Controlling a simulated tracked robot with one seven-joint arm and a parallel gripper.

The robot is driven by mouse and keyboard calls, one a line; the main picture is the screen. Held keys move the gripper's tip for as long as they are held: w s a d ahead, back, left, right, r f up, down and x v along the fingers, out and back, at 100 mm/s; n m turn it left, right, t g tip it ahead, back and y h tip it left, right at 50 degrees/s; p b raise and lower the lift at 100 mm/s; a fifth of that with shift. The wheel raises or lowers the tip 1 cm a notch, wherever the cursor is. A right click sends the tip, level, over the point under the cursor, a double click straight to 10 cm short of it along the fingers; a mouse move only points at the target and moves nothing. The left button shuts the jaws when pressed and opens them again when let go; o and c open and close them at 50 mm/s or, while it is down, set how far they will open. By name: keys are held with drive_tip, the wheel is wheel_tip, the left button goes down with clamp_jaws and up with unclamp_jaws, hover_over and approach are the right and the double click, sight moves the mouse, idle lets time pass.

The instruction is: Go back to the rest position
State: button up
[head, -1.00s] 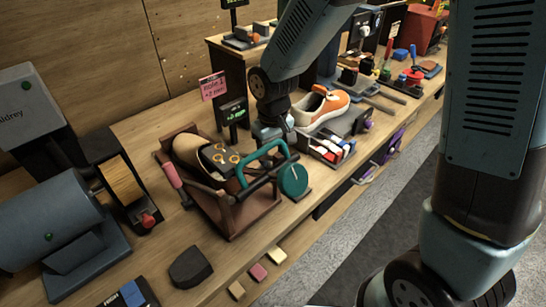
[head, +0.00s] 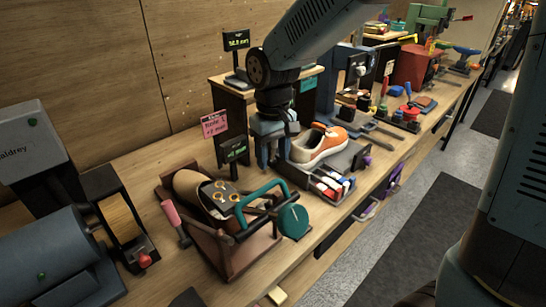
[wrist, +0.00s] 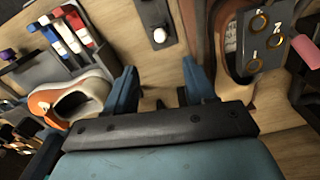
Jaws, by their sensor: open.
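My gripper (head: 272,150) hangs above the bench, between the wooden shoe stand and the orange-and-white sneaker. In the wrist view its two blue fingers (wrist: 158,88) are apart with nothing between them, bare bench wood showing beyond. The orange-and-white sneaker (head: 320,146) sits on a dark tray just right of the gripper; in the wrist view it is at the left (wrist: 75,100). The wooden stand (head: 228,258) with a brown shoe form (head: 190,188), a plate with numbered rings (head: 222,198) and a teal clamp (head: 262,196) is left of and nearer than the gripper.
A dark grey drum machine (head: 45,255) stands at the left front. A shelf with a display (head: 237,42) rises behind my gripper. A tray of coloured tubes (head: 332,184) lies beside the sneaker. Tools and a red box (head: 415,62) crowd the bench farther right. The floor aisle (head: 420,220) is clear.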

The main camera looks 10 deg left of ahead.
drive_tip(key=shift+d, duration=0.1)
drive_tip(key=s+d+r+m+t, duration=0.25)
drive_tip(key=d+r, duration=0.35)
drive_tip(key=d, duration=0.5)
drive_tip(key=s+d+r+m+t, duration=0.1)
drive_tip(key=s+d+r+m, duration=0.15)
drive_tip(key=d+r, duration=0.55)
drive_tip(key=s+d+m+t, duration=0.2)
drive_tip(key=s+d, duration=0.3)
drive_tip(key=d, duration=0.5)
drive_tip(key=shift+s+f+m, duration=0.15)
drive_tip(key=shift+s+m, duration=0.25)
drive_tip(key=shift+m, duration=0.1)
